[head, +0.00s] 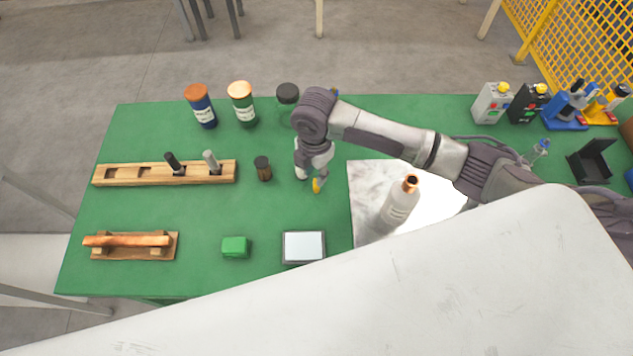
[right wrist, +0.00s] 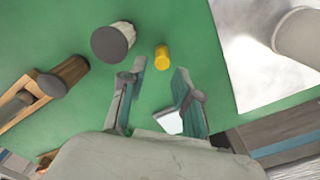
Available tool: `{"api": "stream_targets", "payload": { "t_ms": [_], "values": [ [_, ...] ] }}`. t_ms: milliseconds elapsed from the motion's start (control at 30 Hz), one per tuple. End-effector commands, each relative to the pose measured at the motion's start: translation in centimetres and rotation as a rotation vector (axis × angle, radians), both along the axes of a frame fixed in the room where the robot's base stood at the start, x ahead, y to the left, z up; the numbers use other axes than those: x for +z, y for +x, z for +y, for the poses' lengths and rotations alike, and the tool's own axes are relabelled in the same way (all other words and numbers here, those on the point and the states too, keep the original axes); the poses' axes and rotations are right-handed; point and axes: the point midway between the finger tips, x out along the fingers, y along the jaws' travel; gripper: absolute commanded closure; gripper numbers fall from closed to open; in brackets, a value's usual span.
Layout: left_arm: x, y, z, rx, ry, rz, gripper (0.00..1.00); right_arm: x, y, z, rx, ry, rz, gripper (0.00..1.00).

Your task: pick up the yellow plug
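The yellow plug (right wrist: 162,57) stands on the green table, a small yellow cylinder, free on all sides in the right wrist view. In the head view it shows as a small yellow spot (head: 317,185) right beside my right fingertips. My right gripper (head: 312,176) points down over the table. In the right wrist view its two fingers (right wrist: 155,85) are spread apart with nothing between them, and the plug lies just beyond the tips. Contact with the plug is not visible. My left gripper is not in view.
A small dark-topped jar (head: 263,168) stands just left of the plug, beside a wooden rack (head: 135,173). A pale marble slab (head: 365,190) with a white bottle (head: 398,207) lies to the right. A green block (head: 235,246) and a grey-framed panel (head: 303,247) sit nearer the front.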

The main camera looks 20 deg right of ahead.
Motion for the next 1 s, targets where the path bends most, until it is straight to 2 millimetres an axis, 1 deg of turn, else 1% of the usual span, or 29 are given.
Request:
{"api": "stream_targets", "payload": {
  "t_ms": [33, 167, 267, 400, 500, 600, 800, 833, 967, 1000],
  "values": [
    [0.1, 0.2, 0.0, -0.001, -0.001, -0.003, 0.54, -0.5, 0.0, 0.0, 0.000, 0.000, 0.001, 0.68],
    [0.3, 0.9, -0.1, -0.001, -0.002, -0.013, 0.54, -1.3, 0.0, 0.0, 0.001, 0.000, 0.000, 0.68],
    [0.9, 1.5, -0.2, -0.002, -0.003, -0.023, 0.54, -2.2, -0.2, -0.2, -0.001, -0.001, 0.003, 0.68],
    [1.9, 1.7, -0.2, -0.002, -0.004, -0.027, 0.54, -4.3, -0.3, -0.4, -0.001, -0.001, 0.003, 0.68],
    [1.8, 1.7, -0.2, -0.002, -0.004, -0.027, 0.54, -5.7, -0.2, -0.4, -0.001, -0.001, 0.000, 0.68],
    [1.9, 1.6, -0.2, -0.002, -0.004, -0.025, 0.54, -6.3, -0.1, -0.4, 0.000, 0.000, -0.001, 0.68],
    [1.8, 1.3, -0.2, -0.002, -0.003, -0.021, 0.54, -6.4, -0.1, -0.4, 0.001, 0.000, -0.002, 0.68],
    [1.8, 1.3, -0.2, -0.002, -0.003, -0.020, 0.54, -6.4, -0.1, -0.4, 0.001, 0.000, -0.002, 0.70],
    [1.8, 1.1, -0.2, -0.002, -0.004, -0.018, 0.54, -6.4, -0.1, -0.4, 0.000, 0.000, -0.002, 0.92],
    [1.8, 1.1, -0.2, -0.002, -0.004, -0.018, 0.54, -6.4, -0.1, -0.4, 0.000, 0.000, -0.002, 0.98]
  ]
}}
